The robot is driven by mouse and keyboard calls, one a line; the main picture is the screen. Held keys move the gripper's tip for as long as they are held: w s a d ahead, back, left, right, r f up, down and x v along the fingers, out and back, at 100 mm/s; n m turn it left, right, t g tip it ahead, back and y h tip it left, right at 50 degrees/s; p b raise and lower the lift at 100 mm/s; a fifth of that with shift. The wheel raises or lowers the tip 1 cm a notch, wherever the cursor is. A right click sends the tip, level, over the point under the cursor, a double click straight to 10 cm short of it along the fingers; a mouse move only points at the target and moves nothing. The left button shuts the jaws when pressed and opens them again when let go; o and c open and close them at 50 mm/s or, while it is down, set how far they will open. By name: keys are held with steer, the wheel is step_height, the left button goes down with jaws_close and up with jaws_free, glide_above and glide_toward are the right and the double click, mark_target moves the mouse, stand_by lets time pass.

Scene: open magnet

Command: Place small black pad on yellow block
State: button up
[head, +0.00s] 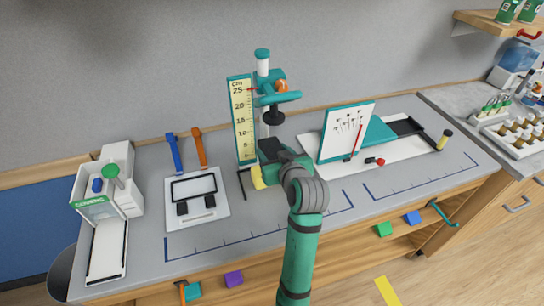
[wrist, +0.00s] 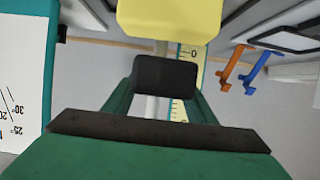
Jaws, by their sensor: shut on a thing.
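My gripper (wrist: 166,98) has its green fingers shut on the small black pad (wrist: 165,75), one finger at each side of it. The yellow block (wrist: 170,18) shows at the top edge of the wrist view, where the picture is upside down. A narrow gap shows between pad and block, so they look apart, with the pad above the block. In the head view the yellow block (head: 257,179) peeks out at the lower left of my gripper (head: 268,162). My arm hides the block's right part. The pad cannot be made out clearly there.
A white tray (head: 222,214) with a black frame and two dark squares lies left of the block. A ruler board (head: 241,120) and a teal stand (head: 278,98) rise behind. A white angle-scale board (head: 343,133) stands to the right. The front table strip is mostly clear.

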steer(key=shift+w+a+f, duration=0.1)
steer(key=shift+f, duration=0.15)
steer(key=f, duration=0.3)
steer(key=shift+w+f, duration=0.1)
steer(key=shift+w, duration=0.3)
steer(key=shift+s+a+f, duration=0.1)
steer(key=shift+a, duration=0.05)
steer(key=shift+s+d+f, duration=0.1)
steer(key=shift+d+f, duration=0.05)
steer(key=shift+d, duration=0.1)
steer(key=o, duration=1)
steer(key=shift+o, duration=0.2)
steer(key=shift+a, duration=0.1)
